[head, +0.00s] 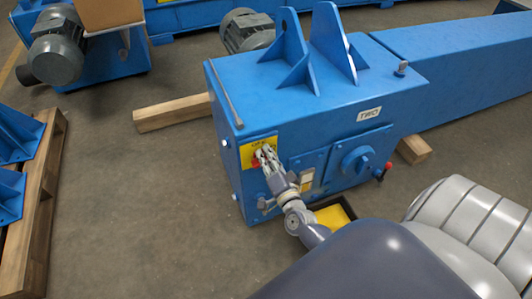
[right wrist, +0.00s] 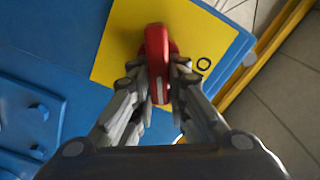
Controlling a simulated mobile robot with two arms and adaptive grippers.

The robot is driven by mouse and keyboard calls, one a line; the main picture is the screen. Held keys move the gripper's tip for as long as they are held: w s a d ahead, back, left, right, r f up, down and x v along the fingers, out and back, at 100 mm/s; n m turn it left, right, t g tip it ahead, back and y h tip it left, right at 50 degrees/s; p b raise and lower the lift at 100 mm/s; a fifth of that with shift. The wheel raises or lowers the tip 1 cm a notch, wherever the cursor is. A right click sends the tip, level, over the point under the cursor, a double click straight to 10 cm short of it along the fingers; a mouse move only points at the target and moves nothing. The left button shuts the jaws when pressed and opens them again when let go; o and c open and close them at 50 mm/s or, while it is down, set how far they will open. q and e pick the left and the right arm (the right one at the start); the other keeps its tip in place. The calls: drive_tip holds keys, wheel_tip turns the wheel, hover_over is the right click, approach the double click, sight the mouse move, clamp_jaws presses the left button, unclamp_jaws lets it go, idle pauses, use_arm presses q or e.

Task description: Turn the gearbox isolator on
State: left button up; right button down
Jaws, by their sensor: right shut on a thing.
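A black "O" mark shows on the plate to the right of the handle. My right gripper (head: 264,156) is shut on the handle, with a finger on each side (right wrist: 160,88). The gripper hides most of the handle in the head view. My left gripper is not in view.
A round blue knob (head: 357,161) and a small red-tipped lever (head: 387,168) sit further right on the box. A tray with yellow contents (head: 333,216) lies on the floor below.

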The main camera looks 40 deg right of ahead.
drive_tip(key=m, duration=0.1)
drive_tip(key=m+b, duration=0.1)
drive_tip(key=m, duration=0.1)
drive_tip(key=shift+d+f, duration=0.1)
drive_tip(key=shift+f, duration=0.25)
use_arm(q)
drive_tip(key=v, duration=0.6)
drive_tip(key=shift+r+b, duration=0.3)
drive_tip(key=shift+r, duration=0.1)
use_arm(e)
drive_tip(key=shift+f+m, duration=0.15)
drive_tip(key=shift+m, duration=1.45)
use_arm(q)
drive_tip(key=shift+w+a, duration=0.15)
use_arm(e)
drive_tip(key=c, duration=1.6)
unclamp_jaws()
drive_tip(key=shift+o, duration=0.2)
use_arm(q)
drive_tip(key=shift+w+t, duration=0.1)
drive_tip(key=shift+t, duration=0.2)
use_arm(e)
drive_tip(key=shift+s, duration=0.1)
drive_tip(key=v, duration=1.2)
